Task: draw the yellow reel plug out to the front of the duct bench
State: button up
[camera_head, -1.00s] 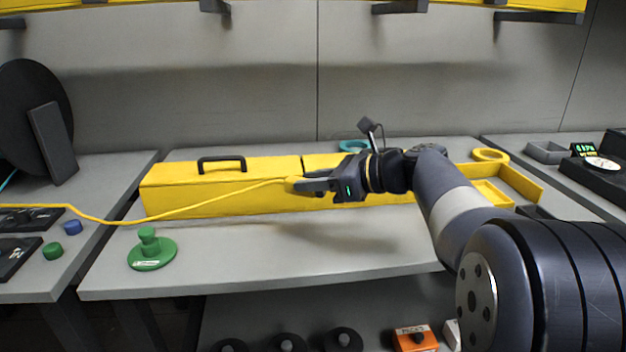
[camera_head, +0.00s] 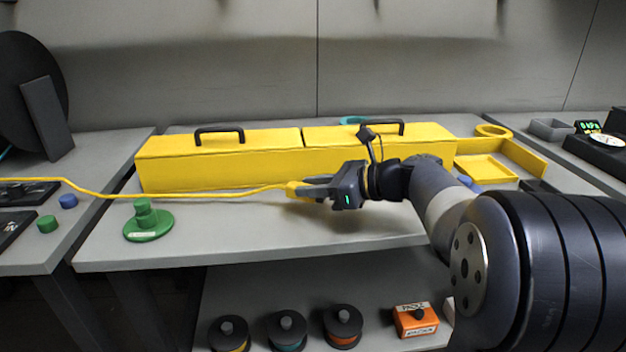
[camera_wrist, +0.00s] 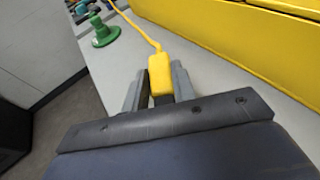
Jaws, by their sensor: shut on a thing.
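The yellow reel plug (camera_head: 293,188) is at the end of a yellow cable (camera_head: 190,194) that runs left off the bench. My gripper (camera_head: 312,188) is shut on the plug and holds it in front of the long yellow duct (camera_head: 240,165). In the wrist view the plug (camera_wrist: 160,76) sits between the two fingers (camera_wrist: 157,92), with the cable leading away from its far end. The duct bench (camera_head: 250,238) is grey; its front edge is below the gripper in the head view. Whether the plug touches the bench top I cannot tell.
A green handled disc (camera_head: 147,222) stands on the bench at front left. The duct has two lids with black handles (camera_head: 219,130). A yellow open tray (camera_head: 487,168) lies at the right. Several reels and an orange box (camera_head: 415,319) sit on the shelf below.

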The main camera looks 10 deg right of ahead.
aim_at(314, 202)
jog(key=shift+f+b, duration=0.7)
jog(key=shift+f, duration=1.1)
jog(key=o, duration=1)
jog(key=shift+f, duration=0.1)
jog(key=shift+c, duration=0.2)
jog(key=shift+s+d, duration=0.1)
jog(key=p+v, duration=0.3)
jog(key=v, duration=0.6)
jog(key=shift+d+r, duration=0.1)
jog(key=shift+r, duration=0.1)
jog(key=shift+s+d+r+p, duration=0.1)
jog(key=shift+s+d+p, duration=0.3)
jog(key=shift+d, duration=0.15)
jog(key=shift+a, duration=0.1)
